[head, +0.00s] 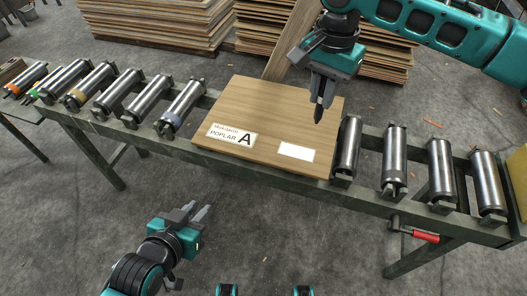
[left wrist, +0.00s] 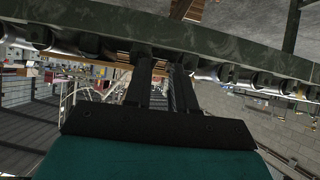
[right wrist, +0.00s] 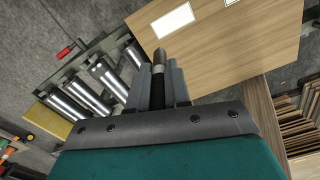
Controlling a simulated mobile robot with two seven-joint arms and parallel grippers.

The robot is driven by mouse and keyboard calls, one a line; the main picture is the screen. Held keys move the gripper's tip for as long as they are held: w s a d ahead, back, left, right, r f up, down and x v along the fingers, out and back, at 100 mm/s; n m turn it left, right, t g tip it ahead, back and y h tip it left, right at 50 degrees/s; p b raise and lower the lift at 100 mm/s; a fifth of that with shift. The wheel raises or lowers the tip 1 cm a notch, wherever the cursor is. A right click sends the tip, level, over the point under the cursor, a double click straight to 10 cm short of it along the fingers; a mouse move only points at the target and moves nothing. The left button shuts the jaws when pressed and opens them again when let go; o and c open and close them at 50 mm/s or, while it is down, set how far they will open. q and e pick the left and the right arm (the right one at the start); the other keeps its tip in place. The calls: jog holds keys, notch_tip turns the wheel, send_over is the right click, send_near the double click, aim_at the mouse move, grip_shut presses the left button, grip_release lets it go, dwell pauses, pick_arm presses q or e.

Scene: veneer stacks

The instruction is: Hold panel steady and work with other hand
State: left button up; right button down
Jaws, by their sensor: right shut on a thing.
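The wooden panel (head: 290,105) lies flat on the roller conveyor, with a printed "POPLAR A" label (head: 231,135) and a blank white label (head: 296,152). Part of it shows in the right wrist view (right wrist: 235,52). My right gripper (head: 325,82) is shut on a dark pen-like tool (head: 319,103) with a brownish tip (right wrist: 160,57), pointing down over the panel's right part. Whether the tip touches the panel I cannot tell. My left gripper (head: 201,212) is empty in front of the conveyor, apart from the panel, with a gap between its fingers (left wrist: 161,88).
Metal rollers stand left (head: 100,88) and right (head: 395,160) of the panel on the green conveyor frame (head: 255,172). Veneer stacks (head: 165,22) stand behind it. A red handle (head: 425,236) hangs under the frame at right. The floor in front is clear.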

aim_at(261, 154)
pick_arm(q)
jog(key=shift+o, duration=0.7)
jog(key=shift+d, duration=0.25)
jog(key=shift+o, duration=0.8)
jog(key=w+d+m+t+h, duration=0.2)
jog(key=d+m, duration=0.4)
jog(key=m, duration=0.4)
jog(key=shift+w+d+h, duration=0.4)
jog(key=shift+w+h, duration=0.2)
jog(key=shift+h, duration=0.3)
jog(key=w+d+m+t, duration=0.1)
jog(key=w+d+m, duration=0.1)
jog(key=w+m, duration=0.1)
jog(key=w+d+f+m+t, duration=0.1)
jog(key=w+d+m, duration=0.1)
jog(key=w+m, duration=0.2)
jog(key=w+d+m+t+h, duration=0.1)
jog(key=w+d+m, duration=0.1)
jog(key=w, duration=0.4)
jog(key=shift+w+f+m, duration=0.1)
jog(key=shift+f+m, duration=0.05)
jog(key=shift+m, duration=0.55)
